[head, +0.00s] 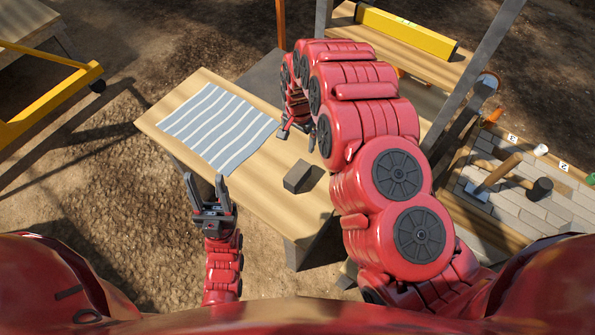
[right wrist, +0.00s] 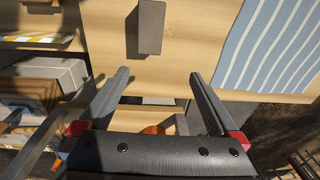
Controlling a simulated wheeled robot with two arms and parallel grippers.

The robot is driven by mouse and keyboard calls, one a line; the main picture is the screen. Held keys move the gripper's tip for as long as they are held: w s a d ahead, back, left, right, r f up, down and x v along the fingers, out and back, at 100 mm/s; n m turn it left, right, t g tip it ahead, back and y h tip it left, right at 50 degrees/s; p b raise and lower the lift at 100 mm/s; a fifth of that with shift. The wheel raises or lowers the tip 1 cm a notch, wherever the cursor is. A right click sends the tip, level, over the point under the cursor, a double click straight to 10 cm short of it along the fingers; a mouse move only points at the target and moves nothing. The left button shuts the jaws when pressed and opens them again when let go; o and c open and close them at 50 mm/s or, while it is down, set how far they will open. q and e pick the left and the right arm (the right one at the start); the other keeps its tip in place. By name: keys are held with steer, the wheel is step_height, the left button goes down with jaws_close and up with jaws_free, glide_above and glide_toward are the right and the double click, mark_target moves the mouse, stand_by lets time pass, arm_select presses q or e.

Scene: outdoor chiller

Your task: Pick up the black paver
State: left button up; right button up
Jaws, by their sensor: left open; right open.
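The black paver (head: 298,176), a small dark grey block, lies on the wooden table (head: 262,205), right of the striped cloth. In the right wrist view the paver (right wrist: 151,27) lies at the top, beyond and between my fingertips. My right gripper (head: 297,129) is above the table, beyond the paver in the head view; in the right wrist view it (right wrist: 158,80) is open and empty, apart from the paver. My left gripper (head: 207,184) is open and empty, off the table's near left side.
A blue and white striped cloth (head: 218,128) covers the table's left part. At right, a bench holds light pavers (head: 537,207) and a mallet (head: 538,190). A yellow level (head: 405,34) lies on a back table. A yellow frame (head: 60,98) stands at left.

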steer(key=s+g, duration=0.1)
steer(key=s, duration=0.2)
steer(key=b, duration=0.5)
glide_above(298, 171)
step_height(298, 171, down, 4)
step_height(298, 171, down, 6)
steer(key=shift+w+r, duration=0.1)
steer(key=shift+a+f, duration=0.1)
steer(key=shift+f, duration=0.35)
steer(key=shift+s+f+p, duration=0.15)
steer(key=shift+f+p, duration=0.45)
steer(key=shift+f, duration=0.3)
steer(key=shift+s+f+p, duration=0.1)
steer(key=shift+f+p, duration=0.45)
steer(key=shift+f, duration=0.35)
steer(key=shift+w+f, duration=0.15)
steer(key=shift+f, duration=0.65)
